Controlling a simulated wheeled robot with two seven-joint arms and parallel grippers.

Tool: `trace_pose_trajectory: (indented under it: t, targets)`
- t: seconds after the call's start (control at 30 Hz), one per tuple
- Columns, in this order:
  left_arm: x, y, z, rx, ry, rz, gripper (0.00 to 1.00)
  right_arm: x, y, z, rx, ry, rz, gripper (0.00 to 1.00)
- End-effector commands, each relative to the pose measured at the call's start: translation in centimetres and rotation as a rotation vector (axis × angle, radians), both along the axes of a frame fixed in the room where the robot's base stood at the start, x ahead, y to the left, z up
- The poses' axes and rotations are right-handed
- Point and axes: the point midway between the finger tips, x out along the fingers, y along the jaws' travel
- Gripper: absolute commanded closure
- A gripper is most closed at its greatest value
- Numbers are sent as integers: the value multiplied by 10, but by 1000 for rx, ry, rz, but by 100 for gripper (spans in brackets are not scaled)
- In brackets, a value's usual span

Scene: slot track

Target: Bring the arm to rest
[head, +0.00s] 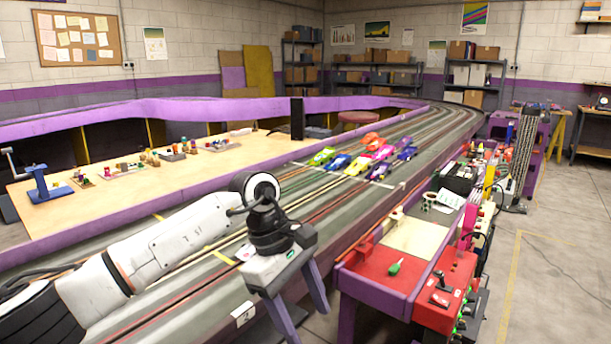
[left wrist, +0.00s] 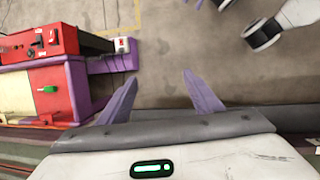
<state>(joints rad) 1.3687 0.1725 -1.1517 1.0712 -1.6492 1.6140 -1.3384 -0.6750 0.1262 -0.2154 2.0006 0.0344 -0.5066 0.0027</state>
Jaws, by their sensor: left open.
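My left arm comes in from the left in the head view, over the slot track (head: 200,278). My left gripper (head: 299,308) points down, beside the left end of the red control bench (head: 362,278). Its two purple fingers stand apart with nothing between them. In the left wrist view the open left gripper (left wrist: 159,82) has bare concrete floor (left wrist: 160,50) between and beyond its fingers. The red bench (left wrist: 65,42) lies to its left there. My right gripper cannot be made out in either view.
Several toy cars, among them a green one (head: 323,156), stand on the track farther back. A green-handled screwdriver (head: 396,266) lies on the bench, with controls along its right side. A wooden table (head: 140,190) with small parts is at left. Floor (head: 560,290) is open at right.

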Motion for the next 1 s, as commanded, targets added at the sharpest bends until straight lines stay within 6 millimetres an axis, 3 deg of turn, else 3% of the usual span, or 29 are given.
trace_pose_trajectory:
  t: [0.1, 0.2, 0.3, 0.43, 0.53, 0.63, 0.73, 0.83, 0.87, 1.0]
  targets:
    - [-32, -47, -18, -194, 124, 52, 41, -3, 0, 2, 0, 5, -1, 69]
    - [-66, -98, -19, -432, 299, 155, 41, -4, 0, 4, 0, 8, -1, 69]
    - [-95, -139, 0, -692, 539, 317, 41, -6, -1, 7, 0, 13, -2, 69]
    - [-104, -159, 34, -984, 894, 584, 41, -8, -1, 8, 0, 19, -3, 69]
    - [-91, -149, 51, -1174, 1189, 822, 41, -9, -2, 10, -1, 22, -4, 69]
    - [-70, -120, 51, -1326, 1503, 1080, 41, -9, -2, 14, 0, 21, -5, 69]
    - [-50, -77, 27, -1447, 1822, 1357, 41, -9, -2, 18, 0, 20, -6, 69]
    - [-42, -26, -17, -1533, 2145, 1647, 41, -9, -3, 21, 0, 19, -7, 69]
    - [-43, -10, -34, 1465, -2116, -1639, 41, -9, -3, 23, 1, 19, -8, 69]
    - [-70, 55, -113, 1085, -1792, -1440, 41, -9, -4, 26, 0, 19, -8, 69]
